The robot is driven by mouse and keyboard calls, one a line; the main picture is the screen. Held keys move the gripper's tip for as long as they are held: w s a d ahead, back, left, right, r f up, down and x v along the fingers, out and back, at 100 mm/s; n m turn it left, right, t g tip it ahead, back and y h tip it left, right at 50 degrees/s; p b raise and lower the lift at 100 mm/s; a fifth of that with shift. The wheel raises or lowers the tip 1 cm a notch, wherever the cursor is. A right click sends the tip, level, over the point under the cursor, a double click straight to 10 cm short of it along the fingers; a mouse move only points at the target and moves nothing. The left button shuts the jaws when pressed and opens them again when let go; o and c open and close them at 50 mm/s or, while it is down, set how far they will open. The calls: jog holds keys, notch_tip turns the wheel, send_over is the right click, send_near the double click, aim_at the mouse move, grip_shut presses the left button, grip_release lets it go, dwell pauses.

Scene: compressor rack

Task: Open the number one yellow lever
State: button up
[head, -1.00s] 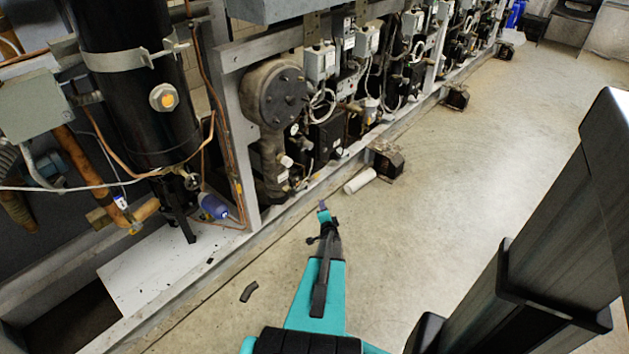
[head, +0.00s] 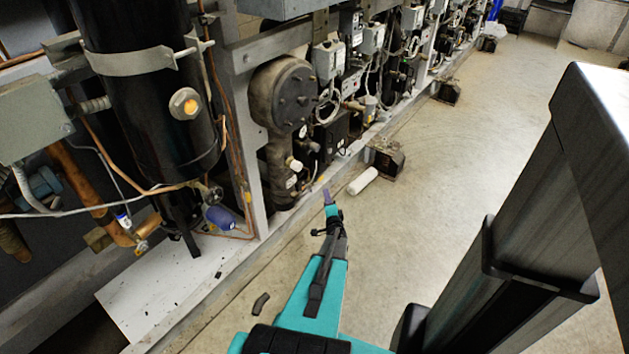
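No lever marked number one can be made out in the head view. My gripper (head: 328,200) is in the lower middle, over the concrete floor in front of the rack. It is seen from behind, well to the right of the yellow part and apart from it. Whether its fingers are open or shut does not show.
A black cylinder tank (head: 145,110) stands at the left, with a blue bottle (head: 221,217) beneath it. Compressors (head: 285,95) line the rack towards the back. A white roll (head: 362,181) lies by a rusty foot (head: 386,158). Open floor (head: 480,150) lies at right.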

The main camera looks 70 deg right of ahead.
aim_at(319, 180)
jog(key=shift+w+d, duration=0.1)
jog(key=shift+w, duration=0.15)
jog(key=b+x, duration=0.2)
jog(key=x, duration=1.1)
jog(key=shift+d+b, duration=0.2)
jog(key=shift+b, duration=0.1)
jog(key=shift+w, duration=0.1)
jog(key=shift+c, duration=0.3)
grip_shut()
jog(key=shift+f, duration=0.1)
